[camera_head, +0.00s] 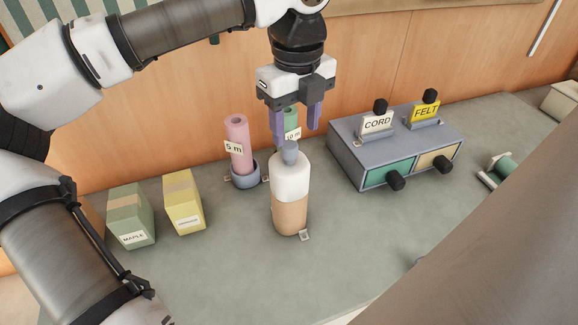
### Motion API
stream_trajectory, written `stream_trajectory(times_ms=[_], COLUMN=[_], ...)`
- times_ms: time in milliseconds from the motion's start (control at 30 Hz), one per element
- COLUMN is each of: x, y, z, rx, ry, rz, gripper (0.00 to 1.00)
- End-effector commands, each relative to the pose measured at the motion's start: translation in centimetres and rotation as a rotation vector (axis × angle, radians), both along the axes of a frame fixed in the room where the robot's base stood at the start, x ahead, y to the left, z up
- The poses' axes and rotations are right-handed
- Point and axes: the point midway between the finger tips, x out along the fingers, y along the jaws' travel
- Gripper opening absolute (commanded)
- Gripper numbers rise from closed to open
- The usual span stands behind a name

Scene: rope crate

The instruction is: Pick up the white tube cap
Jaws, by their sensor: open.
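The white tube cap (291,181) sits on top of an upright tan tube (290,217) in the middle of the counter. A rounded grey-blue knob (290,154) tops the cap. My gripper (297,137) points down with its two purple fingers apart and nothing held between them. The left fingertip is partly hidden behind the knob. I cannot tell how far behind the knob the fingers are.
A pink roll (237,144) in a grey cup and a green roll (291,120) stand behind. Green (131,217) and yellow (184,202) boxes stand left. A grey drawer unit (343,152) with CORD and FELT tags stands right. The front counter is largely clear.

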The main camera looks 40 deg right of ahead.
Motion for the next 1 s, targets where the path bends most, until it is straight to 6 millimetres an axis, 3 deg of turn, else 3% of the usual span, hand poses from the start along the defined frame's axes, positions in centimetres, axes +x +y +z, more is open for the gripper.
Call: stream_trajectory(times_ms=[167,433,733,1000], x=[0.3,0.7,0.7,0.7], y=[0.4,0.8,0.8,0.8], z=[-1.2,-4.8,-5.4,-5.4], rx=[0.001,-0.001,-0.002,-0.002], ry=[0.004,0.002,0.0,0.0], rz=[-0.001,0.0,0.0,0.0], gripper=[0.54,0.54,0.54,0.18])
